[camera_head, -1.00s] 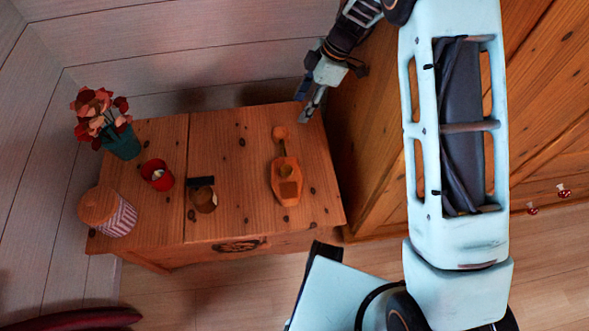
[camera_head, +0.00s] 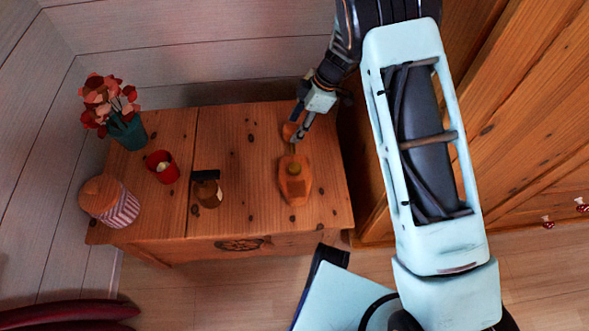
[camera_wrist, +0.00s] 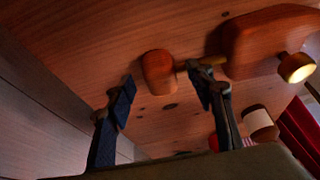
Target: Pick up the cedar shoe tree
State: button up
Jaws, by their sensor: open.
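The cedar shoe tree (camera_head: 295,182) lies on the wooden chest, its wide toe part toward the front and its small rounded heel block (camera_head: 289,131) toward the back. In the wrist view the heel block (camera_wrist: 158,72), a thin rod (camera_wrist: 205,62) and the toe part (camera_wrist: 268,40) show. My gripper (camera_head: 297,127) is at the heel end, overlapping the heel block in the head view. In the wrist view my gripper (camera_wrist: 163,86) is open, with one finger on each side of the heel block. I cannot tell whether a finger touches it.
The wooden chest top (camera_head: 240,140) also holds a small bottle (camera_head: 207,191), a red cup (camera_head: 162,167), a striped jar with a wooden lid (camera_head: 110,201) and a flower pot (camera_head: 127,132). A wooden wardrobe (camera_head: 530,120) stands at the right. The wall is behind the chest.

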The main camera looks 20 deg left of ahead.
jog(key=shift+c, duration=0.6)
grip_shut()
jog(key=shift+r, duration=0.1)
